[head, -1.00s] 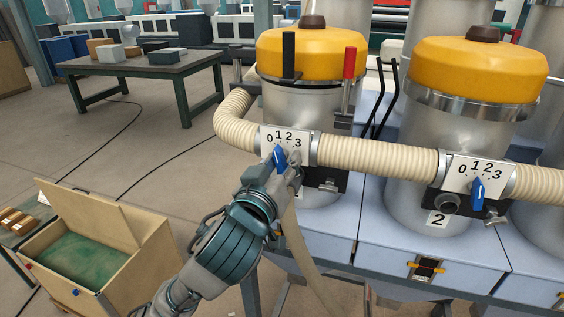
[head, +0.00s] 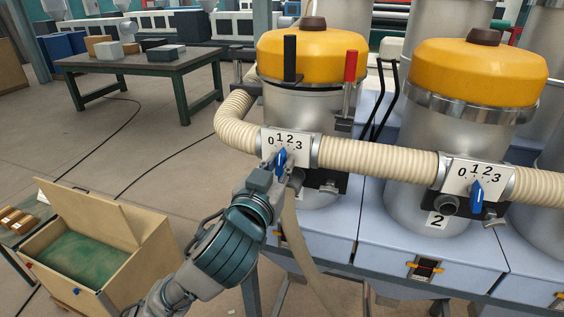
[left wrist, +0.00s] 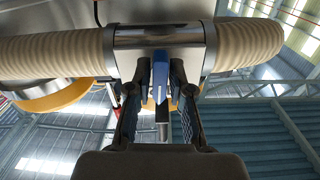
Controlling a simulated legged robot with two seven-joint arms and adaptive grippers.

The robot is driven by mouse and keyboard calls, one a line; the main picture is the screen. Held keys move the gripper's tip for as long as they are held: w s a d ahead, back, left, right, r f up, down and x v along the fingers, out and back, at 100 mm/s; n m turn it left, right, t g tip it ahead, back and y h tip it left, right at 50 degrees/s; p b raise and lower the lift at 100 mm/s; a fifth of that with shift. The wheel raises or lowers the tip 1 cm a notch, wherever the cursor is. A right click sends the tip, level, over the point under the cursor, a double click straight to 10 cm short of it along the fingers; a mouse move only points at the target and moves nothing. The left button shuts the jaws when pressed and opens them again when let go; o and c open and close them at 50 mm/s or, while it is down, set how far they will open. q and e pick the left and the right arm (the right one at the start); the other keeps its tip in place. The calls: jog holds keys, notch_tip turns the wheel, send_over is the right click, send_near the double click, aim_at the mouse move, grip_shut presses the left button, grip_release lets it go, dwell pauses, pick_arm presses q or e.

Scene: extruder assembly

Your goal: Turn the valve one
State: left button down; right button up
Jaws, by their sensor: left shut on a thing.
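The first valve has a white dial plate (head: 290,143) marked 0 to 3, set in the hose at the left hopper. Its blue handle (head: 281,158) points up toward the numerals, near 1. My left gripper (head: 282,173) is at this handle. In the left wrist view the blue handle (left wrist: 160,75) sits between the two fingers of my left gripper (left wrist: 160,90), which is shut on it. A second valve with a blue handle (head: 477,190) is on the right hopper, marked 2. My right gripper is not in view.
A ribbed beige hose (head: 375,157) joins the two valves. Yellow-lidded hoppers (head: 312,55) stand behind them on a blue-grey bench (head: 380,235). An open wooden box (head: 120,250) stands at lower left.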

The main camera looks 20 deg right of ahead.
pick_arm(q)
jog(key=shift+s+r+m, duration=0.1)
jog(key=shift+r+m, duration=0.15)
jog(key=shift+m, duration=0.75)
jog(key=c, duration=1.2)
grip_release()
jog(key=shift+s, duration=0.15)
jog(key=shift+o, duration=0.2)
jog(key=shift+s+a, duration=0.1)
jog(key=shift+a, duration=0.1)
jog(key=shift+a+f, duration=0.1)
